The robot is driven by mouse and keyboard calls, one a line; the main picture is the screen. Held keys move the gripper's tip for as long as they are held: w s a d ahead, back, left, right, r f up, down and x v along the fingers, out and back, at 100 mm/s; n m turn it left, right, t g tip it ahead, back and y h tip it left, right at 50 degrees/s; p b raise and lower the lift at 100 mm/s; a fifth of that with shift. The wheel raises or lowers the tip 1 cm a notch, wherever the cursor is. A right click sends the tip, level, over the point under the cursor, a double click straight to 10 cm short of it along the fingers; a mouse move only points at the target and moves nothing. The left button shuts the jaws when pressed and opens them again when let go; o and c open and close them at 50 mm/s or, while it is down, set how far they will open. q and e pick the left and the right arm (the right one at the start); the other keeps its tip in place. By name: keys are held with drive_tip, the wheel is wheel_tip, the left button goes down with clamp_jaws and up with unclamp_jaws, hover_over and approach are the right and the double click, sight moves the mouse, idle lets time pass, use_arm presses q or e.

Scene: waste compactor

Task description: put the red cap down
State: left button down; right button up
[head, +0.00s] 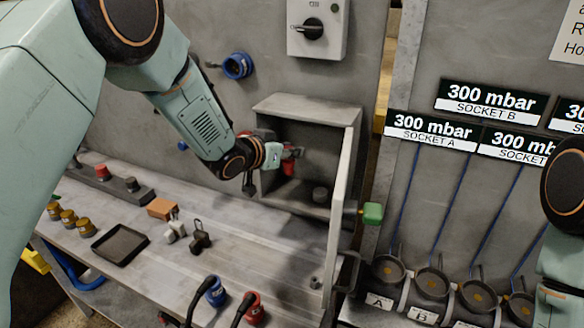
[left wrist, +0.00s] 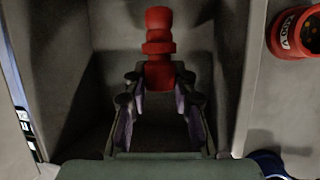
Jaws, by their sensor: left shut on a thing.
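The red cap (head: 288,165) is held by my left gripper (head: 273,154) at the mouth of an open grey box (head: 308,106). In the left wrist view the red cap (left wrist: 158,35) is a stepped red piece at the tips of the fingers of my left gripper (left wrist: 160,85), which are shut on its lower end. The grey box interior (left wrist: 75,60) surrounds it there. Whether the cap touches any surface is unclear. My right gripper is out of view; only part of that arm shows at the right edge.
The box's door (head: 343,190) stands open at the right, with a green block (head: 372,213) beside it.

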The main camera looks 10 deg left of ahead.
use_arm(q)
drive_tip(key=f, duration=0.2)
drive_tip(key=w+f, duration=0.1)
drive_tip(key=f, duration=0.3)
drive_tip(key=shift+w+d+f+p, duration=0.1)
drive_tip(key=shift+w+f+p, duration=0.1)
drive_tip(key=shift+w+p, duration=0.15)
drive_tip(key=shift+w+f, duration=0.5)
drive_tip(key=shift+w, duration=0.05)
drive_tip(key=c, duration=1.5)
unclamp_jaws()
drive_tip(key=o, duration=0.4)
drive_tip(key=shift+s+d+r, duration=0.1)
drive_tip(key=shift+s+r, duration=0.1)
drive_tip(key=shift+s, duration=0.1)
drive_tip(key=shift+w, duration=0.1)
drive_tip(key=shift+f, duration=0.15)
